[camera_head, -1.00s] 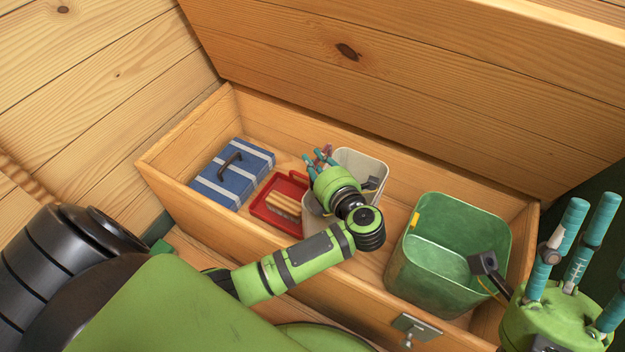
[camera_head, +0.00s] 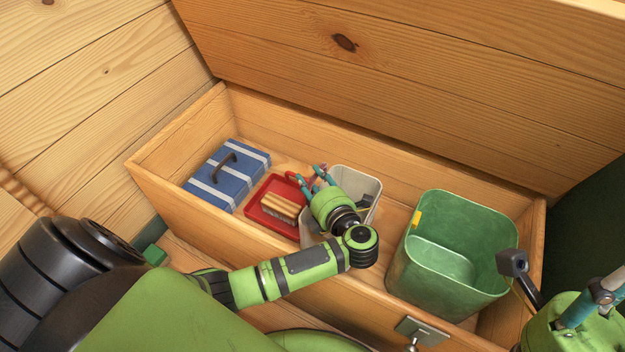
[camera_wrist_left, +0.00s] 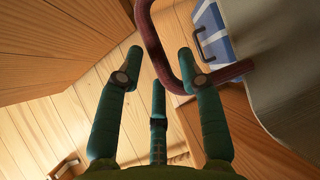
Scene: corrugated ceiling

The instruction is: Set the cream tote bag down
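The cream tote bag (camera_head: 366,185) is inside the wooden chest, right of the red tray, its near side mostly hidden by my left arm. Its dark red handle shows in the left wrist view (camera_wrist_left: 154,50), with a pale bag wall (camera_wrist_left: 285,75) to the right. My left gripper (camera_head: 314,180) is over the bag's left part. Its teal fingers are spread, and the handle passes between them, close to the right finger. I cannot tell whether the bag rests on the chest floor. My right gripper (camera_head: 598,300) is at the lower right edge, partly cut off.
The wooden chest (camera_head: 165,190) has its lid (camera_head: 440,85) raised behind it. Inside are a blue striped box (camera_head: 226,178), a red tray (camera_head: 264,217) with a light brown slatted thing (camera_head: 283,205), and a green bin (camera_head: 450,215) at right. The chest walls surround the bag.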

